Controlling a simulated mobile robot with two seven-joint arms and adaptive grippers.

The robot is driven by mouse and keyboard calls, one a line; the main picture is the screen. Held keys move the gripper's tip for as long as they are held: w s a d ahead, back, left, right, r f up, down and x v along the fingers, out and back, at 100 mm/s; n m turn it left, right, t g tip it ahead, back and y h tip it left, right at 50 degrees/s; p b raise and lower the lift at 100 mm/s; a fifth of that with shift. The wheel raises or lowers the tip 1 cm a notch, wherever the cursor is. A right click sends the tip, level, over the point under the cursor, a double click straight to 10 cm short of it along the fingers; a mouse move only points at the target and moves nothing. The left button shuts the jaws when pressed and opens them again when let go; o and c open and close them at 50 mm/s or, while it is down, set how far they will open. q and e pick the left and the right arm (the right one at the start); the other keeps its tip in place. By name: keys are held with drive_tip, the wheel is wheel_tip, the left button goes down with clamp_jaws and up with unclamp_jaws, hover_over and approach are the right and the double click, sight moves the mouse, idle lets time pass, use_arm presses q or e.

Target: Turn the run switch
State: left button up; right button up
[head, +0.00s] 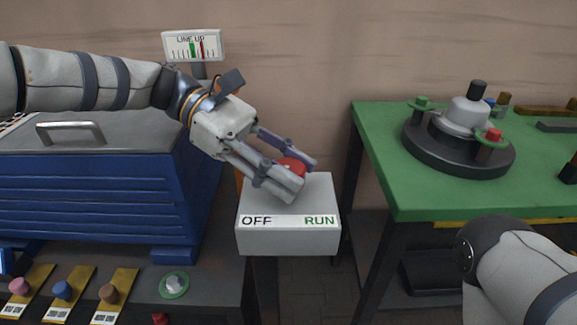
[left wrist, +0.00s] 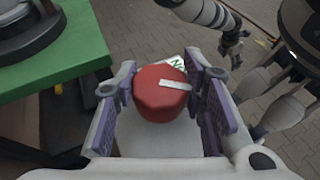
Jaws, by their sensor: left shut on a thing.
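The run switch is a red round knob (head: 291,167) on top of a light grey box (head: 287,239), with "OFF" at the front left and "RUN" at the front right. My left gripper (head: 304,177) reaches down from the left and is shut on the knob, one finger on each side. In the left wrist view the knob (left wrist: 160,98) sits between the finger pads, its white pointer mark aimed to the right. Part of the "RUN" label shows just beyond it; "OFF" is hidden there. My right gripper (left wrist: 233,50) shows small and apart from the box; its opening is unclear.
A green table (head: 390,160) with a dark round fixture (head: 458,150) stands to the right. A blue chest (head: 90,190) stands left. A "LINE UP" gauge (head: 193,46) stands behind. Colored knobs on yellow plates (head: 62,294) lie at lower left.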

use_arm(q)
drive_tip(key=shift+s+f, duration=0.1)
drive_tip(key=shift+f, duration=0.1)
drive_tip(key=o, duration=1.2)
drive_tip(key=shift+d, duration=0.1)
drive_tip(key=shift+r, duration=0.1)
drive_tip(key=v, duration=1.2)
